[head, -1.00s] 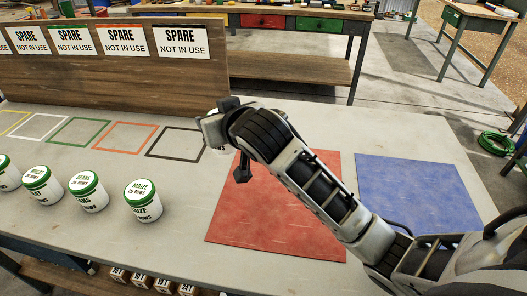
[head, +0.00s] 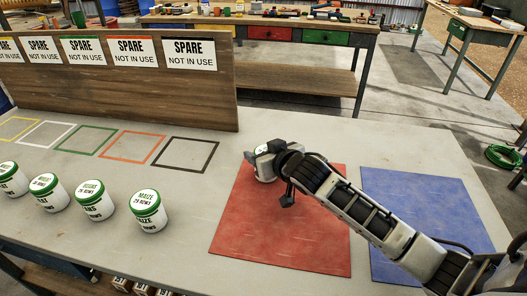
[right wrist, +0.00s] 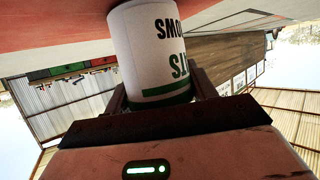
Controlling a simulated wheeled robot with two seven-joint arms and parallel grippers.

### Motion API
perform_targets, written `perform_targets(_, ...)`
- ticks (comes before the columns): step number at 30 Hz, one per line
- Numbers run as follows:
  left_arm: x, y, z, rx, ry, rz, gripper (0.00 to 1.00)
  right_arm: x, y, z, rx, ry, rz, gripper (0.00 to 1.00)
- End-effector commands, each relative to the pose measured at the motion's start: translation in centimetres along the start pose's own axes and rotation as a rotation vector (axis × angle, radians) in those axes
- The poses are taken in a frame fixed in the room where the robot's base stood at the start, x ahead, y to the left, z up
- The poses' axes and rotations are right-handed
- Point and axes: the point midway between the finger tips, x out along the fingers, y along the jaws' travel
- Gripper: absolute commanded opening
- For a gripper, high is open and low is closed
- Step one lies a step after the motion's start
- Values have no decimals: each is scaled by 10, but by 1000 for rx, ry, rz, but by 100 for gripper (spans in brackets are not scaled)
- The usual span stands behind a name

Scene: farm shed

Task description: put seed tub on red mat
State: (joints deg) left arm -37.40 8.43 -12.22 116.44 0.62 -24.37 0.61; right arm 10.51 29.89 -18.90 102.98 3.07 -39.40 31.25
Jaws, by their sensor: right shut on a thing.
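The seed tub (right wrist: 152,45), white with a green band and dark lettering, is between the jaws of my right gripper (head: 267,163). In the right wrist view it appears upside down, with the red mat (head: 275,225) behind its base. In the head view part of the tub (head: 262,150) shows behind the gripper, over the far left corner of the mat. I cannot tell whether its base touches the mat. The right gripper is shut on it. My left gripper is out of view.
Several white tubs with green lids (head: 148,210) stand at the left. A blue mat (head: 425,215) lies right of the red one. Coloured outlined squares (head: 185,155) lie before a wooden board (head: 120,85) with SPARE signs. The table between tubs and red mat is clear.

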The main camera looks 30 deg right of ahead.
Motion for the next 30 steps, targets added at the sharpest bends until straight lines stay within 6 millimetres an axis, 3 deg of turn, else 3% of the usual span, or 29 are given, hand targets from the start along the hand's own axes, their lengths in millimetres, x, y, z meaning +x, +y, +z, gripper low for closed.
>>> perform_targets(8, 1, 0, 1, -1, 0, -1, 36, 1, 0, 1, 0, 2, 0, 30)
perform_targets(9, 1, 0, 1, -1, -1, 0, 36, 1, 0, 2, 1, 1, 0, 59)
perform_targets(11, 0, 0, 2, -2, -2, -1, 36, 1, 0, 2, 0, 1, 0, 76)
perform_targets(12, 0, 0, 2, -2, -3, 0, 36, 1, 0, 2, 0, 1, 0, 78)
perform_targets(22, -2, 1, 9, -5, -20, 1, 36, -2, 0, -2, -1, 1, 0, 78)
perform_targets(26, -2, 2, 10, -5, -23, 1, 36, -19, 0, 0, -2, 0, -1, 78)
perform_targets(30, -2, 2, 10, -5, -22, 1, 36, -49, 0, 1, -2, -1, 0, 78)
